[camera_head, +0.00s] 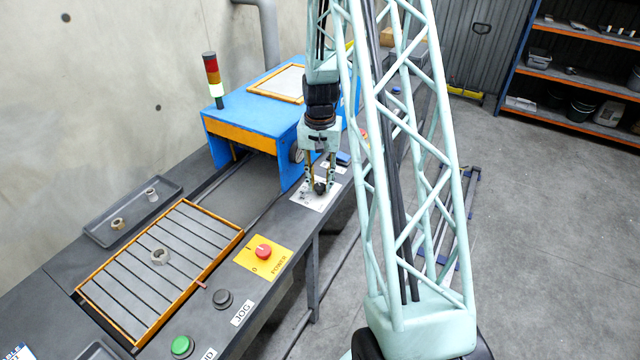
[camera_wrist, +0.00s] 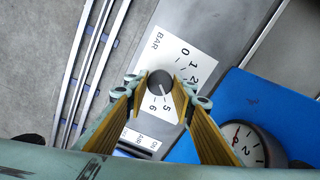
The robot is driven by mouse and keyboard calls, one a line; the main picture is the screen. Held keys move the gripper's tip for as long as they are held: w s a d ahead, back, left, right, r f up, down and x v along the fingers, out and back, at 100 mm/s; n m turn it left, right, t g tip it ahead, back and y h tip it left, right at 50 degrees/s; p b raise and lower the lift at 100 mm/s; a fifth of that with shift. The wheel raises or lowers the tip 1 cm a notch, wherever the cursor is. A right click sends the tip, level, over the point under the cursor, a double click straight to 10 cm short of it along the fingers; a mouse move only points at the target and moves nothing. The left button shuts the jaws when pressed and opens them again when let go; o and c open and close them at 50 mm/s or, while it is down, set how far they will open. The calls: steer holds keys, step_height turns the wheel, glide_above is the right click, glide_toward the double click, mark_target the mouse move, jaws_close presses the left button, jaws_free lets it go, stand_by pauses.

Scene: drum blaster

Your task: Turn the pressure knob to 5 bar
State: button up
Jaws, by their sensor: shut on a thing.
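The pressure knob (camera_wrist: 160,83) is a dark round knob on a white plate (camera_wrist: 185,45) printed BAR, with 0, 1, 2, 5 and 6 readable around it. The other numbers are covered by a finger. My gripper (camera_wrist: 161,91) is shut on the knob, one finger on either side. I cannot make out the knob's pointer. In the head view, my gripper (camera_head: 319,184) points down onto the plate (camera_head: 309,196) at the counter's edge. A round white gauge (camera_wrist: 243,146) with a red needle is on the blue machine; its reading is unclear.
The blue machine (camera_head: 262,108) with a signal tower (camera_head: 212,80) stands beside my gripper. A red power button (camera_head: 263,251) on yellow, a black jog button (camera_head: 222,298) and a green button (camera_head: 181,345) line the counter. A slatted bed (camera_head: 130,275) holds a metal ring (camera_head: 160,257).

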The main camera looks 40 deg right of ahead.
mark_target(320, 186)
steer(key=shift+m, duration=0.8)
steer(key=o, duration=0.8)
steer(key=shift+o, duration=0.2)
steer(key=shift+r, duration=0.15)
step_height(320, 186, up, 12)
stand_by(0.4)
stand_by(0.5)
